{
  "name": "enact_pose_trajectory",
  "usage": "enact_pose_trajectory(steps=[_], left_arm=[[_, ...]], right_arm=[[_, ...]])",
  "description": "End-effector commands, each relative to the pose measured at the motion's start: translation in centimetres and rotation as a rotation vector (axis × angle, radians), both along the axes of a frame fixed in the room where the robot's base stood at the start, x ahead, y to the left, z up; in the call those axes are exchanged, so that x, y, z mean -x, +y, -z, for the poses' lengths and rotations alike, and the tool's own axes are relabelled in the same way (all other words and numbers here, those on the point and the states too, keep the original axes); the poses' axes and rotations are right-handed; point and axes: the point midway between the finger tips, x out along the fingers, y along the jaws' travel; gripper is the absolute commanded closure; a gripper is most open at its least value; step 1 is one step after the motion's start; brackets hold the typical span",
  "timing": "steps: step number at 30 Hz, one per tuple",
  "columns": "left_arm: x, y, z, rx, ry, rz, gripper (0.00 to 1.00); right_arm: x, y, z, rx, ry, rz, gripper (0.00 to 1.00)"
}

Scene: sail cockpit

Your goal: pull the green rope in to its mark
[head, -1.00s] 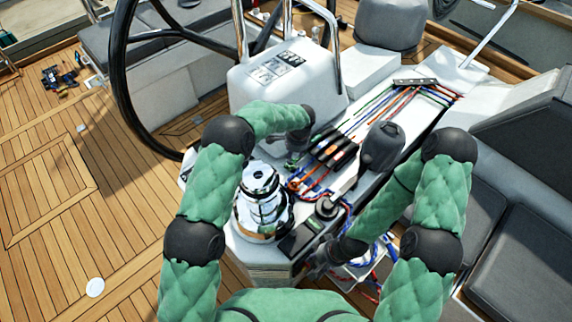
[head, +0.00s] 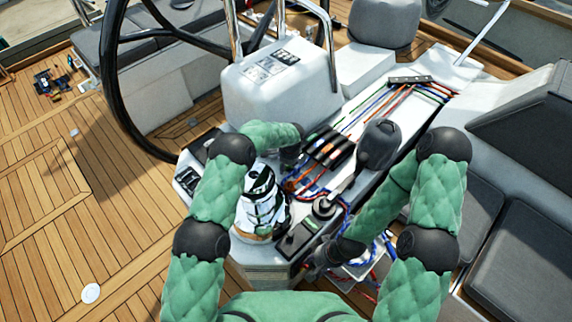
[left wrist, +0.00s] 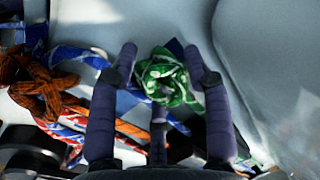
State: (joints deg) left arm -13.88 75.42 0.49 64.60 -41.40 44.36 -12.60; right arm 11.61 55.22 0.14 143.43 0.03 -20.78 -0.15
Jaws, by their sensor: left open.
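The green rope (left wrist: 165,78) shows in the left wrist view as a bunched green-and-white coil between the fingers of my left gripper (left wrist: 160,80). The fingers are open on either side of it. In the head view my left gripper (head: 290,160) is low beside the clutch bank, its fingertips mostly hidden by my arm. The black clutch bank (head: 328,148) has coloured lines running through it, a thin green one (head: 345,110) among them. I cannot make out a mark on the green rope. My right gripper (head: 316,258) is low by the console's front corner, its fingers unclear.
A chrome winch (head: 262,205) stands just left of the clutches. Orange (left wrist: 40,88), blue and red ropes lie tangled close to my left fingers. The steering wheel (head: 112,90) is at the left.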

Motion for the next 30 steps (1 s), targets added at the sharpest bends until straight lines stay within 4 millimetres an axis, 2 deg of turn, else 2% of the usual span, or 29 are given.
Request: enact_pose_trajectory(steps=[3,4,6,9,15,24,30], left_arm=[[0.0,0.0,0.0,0.000,0.000,0.000,0.51],[0.0,0.0,0.0,0.000,0.000,0.000,0.56],[0.0,0.0,0.0,0.000,0.000,0.000,0.76],[0.0,0.0,0.0,0.000,0.000,0.000,1.00],[0.2,0.4,-0.1,0.000,0.000,-0.002,1.00],[2.1,2.2,-0.1,-0.003,0.003,-0.001,1.00],[2.3,2.4,0.0,-0.002,0.003,-0.003,1.00]], right_arm=[[0.0,0.0,0.0,0.000,0.000,0.000,0.60],[0.0,0.0,0.0,0.000,0.000,0.000,0.60],[0.0,0.0,0.0,0.000,0.000,0.000,0.60],[0.0,0.0,0.0,0.000,0.000,0.000,0.60],[0.0,0.0,-0.1,0.000,0.000,0.000,0.60],[0.0,0.0,-0.3,0.000,0.000,0.000,0.60],[0.0,0.0,-0.3,0.000,0.000,0.000,0.60]])
